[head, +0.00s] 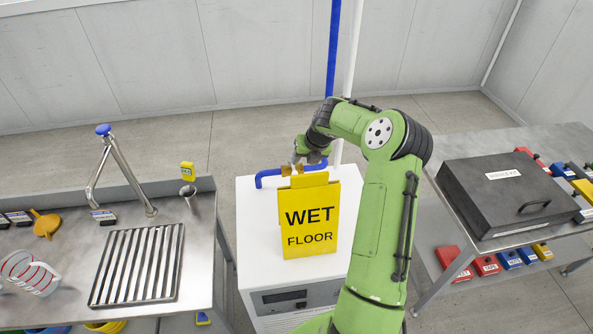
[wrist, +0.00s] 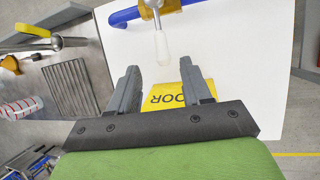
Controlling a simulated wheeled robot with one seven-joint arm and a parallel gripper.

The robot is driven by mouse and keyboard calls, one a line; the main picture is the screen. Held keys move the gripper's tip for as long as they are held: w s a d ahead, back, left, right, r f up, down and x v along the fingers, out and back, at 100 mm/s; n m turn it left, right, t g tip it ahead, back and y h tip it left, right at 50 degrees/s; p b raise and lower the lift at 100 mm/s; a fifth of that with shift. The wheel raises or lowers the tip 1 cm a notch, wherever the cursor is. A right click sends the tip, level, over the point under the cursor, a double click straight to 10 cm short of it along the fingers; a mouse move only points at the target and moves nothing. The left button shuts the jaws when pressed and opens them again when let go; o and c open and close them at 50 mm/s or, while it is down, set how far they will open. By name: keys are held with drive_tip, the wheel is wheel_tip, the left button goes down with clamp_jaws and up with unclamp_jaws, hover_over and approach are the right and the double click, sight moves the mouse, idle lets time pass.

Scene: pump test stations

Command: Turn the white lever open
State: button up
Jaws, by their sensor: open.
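The white lever (wrist: 161,46) shows in the wrist view, with its free end pointing toward my gripper. It joins a brass-yellow valve (wrist: 150,8) on a blue pipe (wrist: 124,17). My gripper (wrist: 159,67) is open, its two dark fingers apart. The lever's end lies ahead of the gap between them, and neither finger visibly touches it. In the head view my gripper (head: 312,157) is above the back of the white cabinet (head: 262,217), by the blue pipe (head: 266,177). The lever is hard to make out there.
A yellow wet floor sign (head: 310,222) stands on the cabinet in front of the valve; it shows below my fingers in the wrist view (wrist: 168,100). A metal bench with a grate (head: 138,264) is at left. A black case (head: 508,190) lies on the right table.

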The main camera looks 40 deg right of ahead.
sight(294, 172)
drive_tip(key=p+x, duration=0.1)
drive_tip(key=x, duration=1)
drive_tip(key=shift+r, duration=0.1)
clamp_jaws()
